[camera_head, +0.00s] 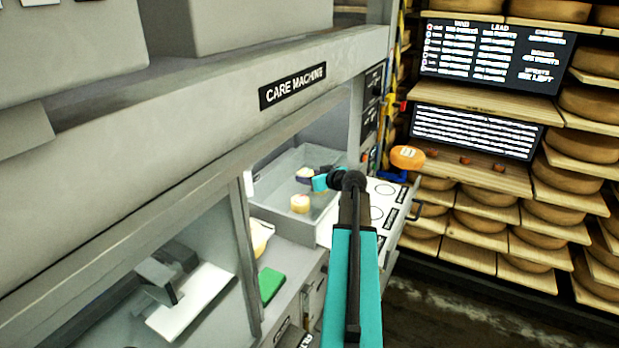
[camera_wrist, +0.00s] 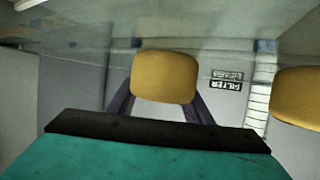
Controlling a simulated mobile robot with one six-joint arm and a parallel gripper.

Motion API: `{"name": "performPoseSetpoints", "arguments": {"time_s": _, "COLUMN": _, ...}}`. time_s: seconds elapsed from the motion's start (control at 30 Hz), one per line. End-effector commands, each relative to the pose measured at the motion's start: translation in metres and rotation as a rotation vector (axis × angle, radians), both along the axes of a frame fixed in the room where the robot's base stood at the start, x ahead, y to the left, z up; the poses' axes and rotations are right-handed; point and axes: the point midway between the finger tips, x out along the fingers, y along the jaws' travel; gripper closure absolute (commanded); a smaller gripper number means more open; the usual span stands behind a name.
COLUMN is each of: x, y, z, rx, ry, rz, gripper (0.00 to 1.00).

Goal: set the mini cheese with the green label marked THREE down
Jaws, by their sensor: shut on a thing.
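In the wrist view a small yellow mini cheese (camera_wrist: 163,78) sits between the dark fingers of my gripper (camera_wrist: 160,104), which is shut on it. No green label or word shows on it from here. In the head view my gripper (camera_head: 304,175) is inside the grey open-topped bin (camera_head: 277,215) under the care machine, partly hidden by my own arm. A second mini cheese (camera_head: 300,203) stands in the bin below the gripper. Another yellow cheese (camera_wrist: 298,97) shows at the right edge of the wrist view. Whether the held cheese touches the bin floor is unclear.
A white panel with circles (camera_head: 383,200) lies right of the bin. An orange cheese with a pale label (camera_head: 407,157) stands beyond it. A green block (camera_head: 270,285) lies on the counter. The care machine's hood (camera_head: 200,170) overhangs the left. Shelves of large cheese wheels (camera_head: 590,147) stand right.

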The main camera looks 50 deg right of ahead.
Motion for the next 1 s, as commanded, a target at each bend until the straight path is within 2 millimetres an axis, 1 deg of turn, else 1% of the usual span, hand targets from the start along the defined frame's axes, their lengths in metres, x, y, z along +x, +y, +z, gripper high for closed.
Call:
{"name": "performPoseSetpoints", "arguments": {"time_s": 0.07, "x": 0.000, "y": 0.000, "z": -0.001, "rx": 0.000, "ry": -0.001, "rz": 0.000, "gripper": 0.82}}
{"name": "performPoseSetpoints", "arguments": {"time_s": 0.1, "x": 0.000, "y": 0.000, "z": -0.001, "rx": 0.000, "ry": 0.000, "rz": 0.000, "gripper": 0.52}}
{"name": "performPoseSetpoints", "arguments": {"time_s": 0.17, "x": 0.000, "y": 0.000, "z": -0.001, "rx": 0.000, "ry": 0.000, "rz": 0.000, "gripper": 0.42}}
{"name": "performPoseSetpoints", "arguments": {"time_s": 0.2, "x": 0.000, "y": 0.000, "z": -0.001, "rx": 0.000, "ry": 0.000, "rz": 0.000, "gripper": 0.35}}
{"name": "performPoseSetpoints", "arguments": {"time_s": 0.57, "x": 0.000, "y": 0.000, "z": 0.000, "rx": 0.000, "ry": 0.000, "rz": 0.001, "gripper": 0.35}}
{"name": "performPoseSetpoints", "arguments": {"time_s": 0.8, "x": 0.000, "y": 0.000, "z": 0.005, "rx": 0.001, "ry": 0.001, "rz": 0.001, "gripper": 0.35}}
{"name": "performPoseSetpoints", "arguments": {"time_s": 0.87, "x": -0.007, "y": 0.002, "z": 0.004, "rx": -0.001, "ry": -0.001, "rz": -0.001, "gripper": 0.35}}
{"name": "performPoseSetpoints", "arguments": {"time_s": 1.0, "x": -0.023, "y": 0.007, "z": 0.009, "rx": -0.001, "ry": -0.001, "rz": 0.000, "gripper": 0.35}}
